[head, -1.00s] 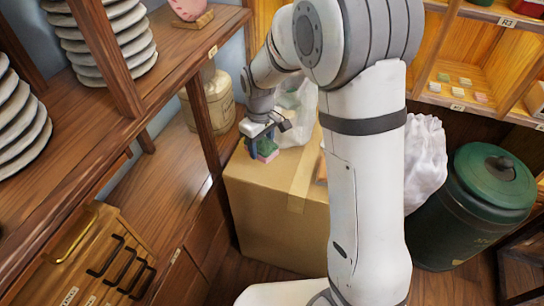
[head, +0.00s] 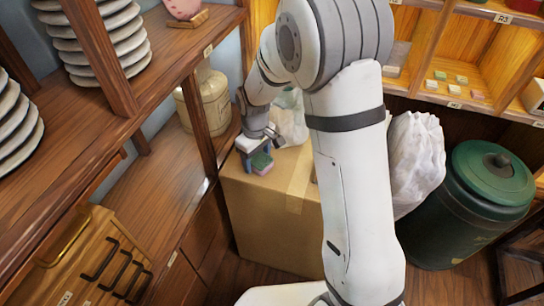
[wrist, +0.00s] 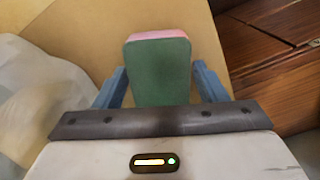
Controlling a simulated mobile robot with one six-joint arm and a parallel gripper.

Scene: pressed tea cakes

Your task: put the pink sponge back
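The sponge (wrist: 159,72) is a block with a green face toward the wrist camera and a pink layer along its far end. It sits between the two blue fingers of my gripper (wrist: 160,80), which are close against its sides. I cannot tell whether the sponge touches the box.
A shelf (head: 488,96) with small coloured blocks is at the upper right. A white bag (head: 416,160) and a green canister (head: 478,210) stand right of my arm. A wooden shelf unit (head: 150,85) with stacked plates is on the left, a jar (head: 212,100) behind.

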